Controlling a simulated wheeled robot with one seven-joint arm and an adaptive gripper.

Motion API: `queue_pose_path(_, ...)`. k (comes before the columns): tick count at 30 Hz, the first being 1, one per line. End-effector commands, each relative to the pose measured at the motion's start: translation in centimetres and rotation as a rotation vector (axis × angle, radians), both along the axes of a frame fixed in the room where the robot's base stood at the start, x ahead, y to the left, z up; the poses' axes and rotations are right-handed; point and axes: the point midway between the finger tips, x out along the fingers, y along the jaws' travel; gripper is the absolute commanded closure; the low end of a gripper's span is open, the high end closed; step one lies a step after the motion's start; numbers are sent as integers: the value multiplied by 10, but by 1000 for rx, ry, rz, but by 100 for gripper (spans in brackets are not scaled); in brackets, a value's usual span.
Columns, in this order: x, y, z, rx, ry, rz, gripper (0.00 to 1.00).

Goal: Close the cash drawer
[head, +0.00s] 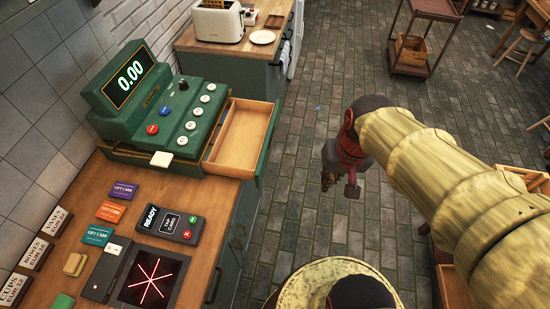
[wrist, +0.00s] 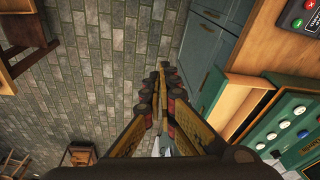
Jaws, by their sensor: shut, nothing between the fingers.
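The green cash register (head: 140,95) stands on the wooden counter against the wall, its display reading 0.00. Its cash drawer (head: 240,137) is pulled out to the right, with an empty wooden inside and a green front. In the wrist view the drawer (wrist: 245,108) lies right of my fingers, joined to the register (wrist: 300,120). My gripper (head: 340,187) hangs over the floor to the right of the drawer, apart from it. In the wrist view my gripper (wrist: 163,75) has its fingertips together with nothing between them.
A card reader (head: 170,223), gift cards and a scanner plate (head: 152,277) lie on the counter (head: 218,200). A toaster (head: 218,22) stands on a further counter. A cart (head: 415,45) and stools are far back. Open tiled floor lies between counter and arm.

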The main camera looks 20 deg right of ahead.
Motion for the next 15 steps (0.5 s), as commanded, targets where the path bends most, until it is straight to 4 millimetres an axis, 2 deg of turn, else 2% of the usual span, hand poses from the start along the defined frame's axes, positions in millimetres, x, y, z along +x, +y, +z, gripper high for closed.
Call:
queue_pose_path(3,10,-13,-32,148,124,-205,100)
queue_pose_path(8,30,-21,-76,383,255,-549,100)
queue_pose_path(11,48,-25,-103,535,326,-787,100)
queue_pose_path(15,82,-30,-135,749,410,-1132,100)
